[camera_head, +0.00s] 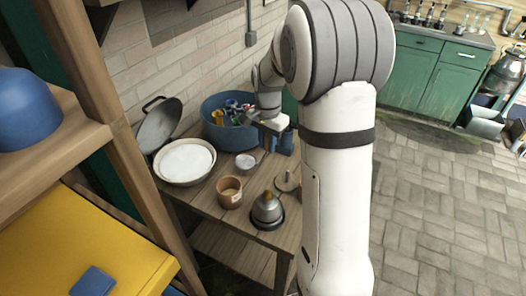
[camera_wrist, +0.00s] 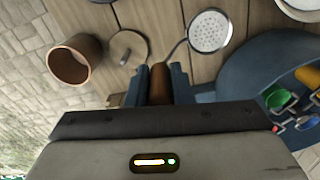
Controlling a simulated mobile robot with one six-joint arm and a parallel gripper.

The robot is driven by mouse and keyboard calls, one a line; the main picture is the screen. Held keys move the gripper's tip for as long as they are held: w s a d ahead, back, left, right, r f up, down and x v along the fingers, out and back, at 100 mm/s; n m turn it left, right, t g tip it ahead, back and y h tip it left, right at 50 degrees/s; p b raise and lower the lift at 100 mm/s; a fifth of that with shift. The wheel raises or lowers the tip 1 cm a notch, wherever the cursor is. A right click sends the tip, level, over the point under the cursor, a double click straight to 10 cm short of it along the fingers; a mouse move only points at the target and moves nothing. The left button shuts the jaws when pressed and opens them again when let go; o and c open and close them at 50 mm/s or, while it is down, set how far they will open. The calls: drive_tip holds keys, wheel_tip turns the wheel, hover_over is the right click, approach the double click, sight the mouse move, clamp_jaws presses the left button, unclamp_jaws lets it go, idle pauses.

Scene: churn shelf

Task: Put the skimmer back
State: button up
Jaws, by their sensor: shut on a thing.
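The skimmer has a pale round perforated head (camera_wrist: 210,31), a thin dark neck and a brown handle (camera_wrist: 160,84). In the wrist view, the blue fingers of my gripper (camera_wrist: 161,88) stand on both sides of the handle and are shut on it. The skimmer head points away from the gripper, over the wooden tabletop. In the head view, the skimmer head (camera_head: 245,161) shows just left of and below my gripper (camera_head: 277,140), and the handle is mostly hidden. I cannot tell whether the skimmer touches the table.
A blue tub (camera_head: 212,136) with colourful items stands behind the gripper. A white-filled pan (camera_head: 186,160), a wooden cup (camera_head: 230,193), a grey bell-shaped pot (camera_head: 266,209) and a round wooden lid (camera_head: 287,181) crowd the table (camera_head: 204,205). A shelf (camera_head: 75,140) stands at the left.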

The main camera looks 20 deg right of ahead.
sight(267, 151)
drive_tip(key=shift+f, duration=1.75)
drive_tip(key=shift+s+f, duration=0.1)
drive_tip(key=o, duration=0.8)
drive_tip(key=shift+o, duration=0.2)
